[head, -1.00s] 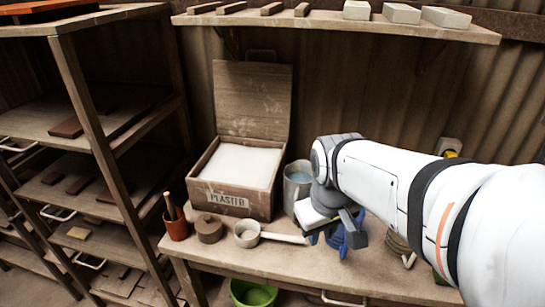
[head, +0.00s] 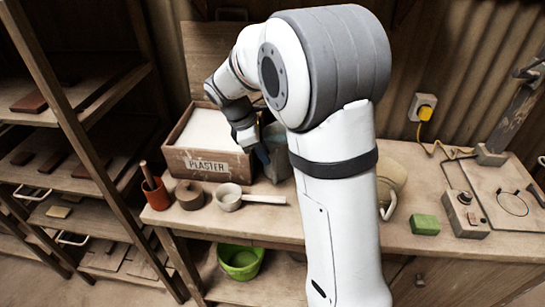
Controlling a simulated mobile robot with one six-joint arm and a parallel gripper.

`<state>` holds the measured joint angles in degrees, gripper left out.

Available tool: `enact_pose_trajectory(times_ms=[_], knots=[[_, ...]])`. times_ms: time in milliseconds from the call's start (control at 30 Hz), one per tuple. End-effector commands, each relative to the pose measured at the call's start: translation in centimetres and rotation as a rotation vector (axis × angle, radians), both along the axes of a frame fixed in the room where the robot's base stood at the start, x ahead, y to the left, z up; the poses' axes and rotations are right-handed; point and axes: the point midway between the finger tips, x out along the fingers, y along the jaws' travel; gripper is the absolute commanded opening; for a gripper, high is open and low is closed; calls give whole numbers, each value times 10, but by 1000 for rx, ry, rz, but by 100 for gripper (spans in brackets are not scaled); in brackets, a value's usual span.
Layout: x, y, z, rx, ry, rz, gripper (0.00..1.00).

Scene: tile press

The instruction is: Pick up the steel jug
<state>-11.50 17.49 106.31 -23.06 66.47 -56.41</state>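The steel jug (head: 280,160) stands on the bench just right of the plaster box. My arm covers much of it, so only part of its grey side shows. My gripper (head: 262,153) reaches down at the jug's left side, close to the box's right wall. A dark finger shows against the jug. I cannot tell whether it touches the jug or whether the fingers are open or closed.
The open wooden plaster box (head: 208,163) stands left of the jug. A beige pitcher (head: 391,176), green block (head: 425,224) and control box (head: 465,214) lie right.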

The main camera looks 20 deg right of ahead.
Motion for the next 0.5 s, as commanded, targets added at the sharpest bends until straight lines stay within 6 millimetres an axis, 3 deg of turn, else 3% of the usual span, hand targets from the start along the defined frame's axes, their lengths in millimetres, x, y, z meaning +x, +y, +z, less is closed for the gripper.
enact_pose_trajectory(times_ms=[300,500], knots=[[-5,-20,-40,0,2,-5,22],[-5,-25,-52,1,-1,-5,22]])
